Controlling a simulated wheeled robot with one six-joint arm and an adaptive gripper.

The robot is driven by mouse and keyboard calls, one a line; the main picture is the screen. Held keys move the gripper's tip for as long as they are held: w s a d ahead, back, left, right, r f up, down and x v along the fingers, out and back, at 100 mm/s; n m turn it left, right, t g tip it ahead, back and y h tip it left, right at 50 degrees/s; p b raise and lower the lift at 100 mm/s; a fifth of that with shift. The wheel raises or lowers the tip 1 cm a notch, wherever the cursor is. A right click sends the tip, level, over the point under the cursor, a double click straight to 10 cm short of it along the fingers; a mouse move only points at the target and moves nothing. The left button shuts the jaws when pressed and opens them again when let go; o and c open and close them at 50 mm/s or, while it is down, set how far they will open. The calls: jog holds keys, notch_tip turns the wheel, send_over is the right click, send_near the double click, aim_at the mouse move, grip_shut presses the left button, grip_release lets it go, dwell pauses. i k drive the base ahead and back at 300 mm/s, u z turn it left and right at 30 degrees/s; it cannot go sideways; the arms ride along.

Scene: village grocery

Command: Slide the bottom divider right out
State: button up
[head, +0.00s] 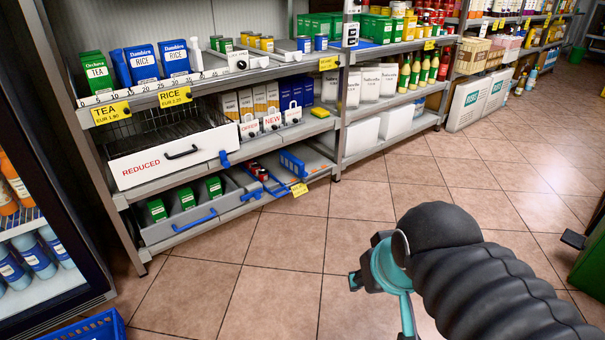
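On the bottom shelf of the left rack (316,168), a blue slatted divider (292,163) stands near the right end. Another low blue piece (276,184) lies left of it, beside small red and dark items (262,174). I cannot tell for sure which blue piece is the bottom divider. Left of these, a grey tray (157,232) with a blue handle (195,221) holds 3 green boxes. My gripper (362,281) is over the floor in front of the rack, apart from the shelf.
A white drawer marked REDUCED (168,158) sticks out above the grey tray. A yellow price tag (299,189) hangs on the bottom shelf's front edge. A fridge (95,220) stands at the left, with a blue basket (92,329) before it. The tiled floor (270,255) between is clear.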

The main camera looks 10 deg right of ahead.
aim_at(297, 168)
jog(key=z, duration=0.5)
jog(key=i, duration=0.8)
jog(key=z, duration=0.45)
jog(key=i, duration=0.75)
jog(key=u, duration=0.7)
jog(key=i, duration=0.7)
jog(key=u, duration=0.65)
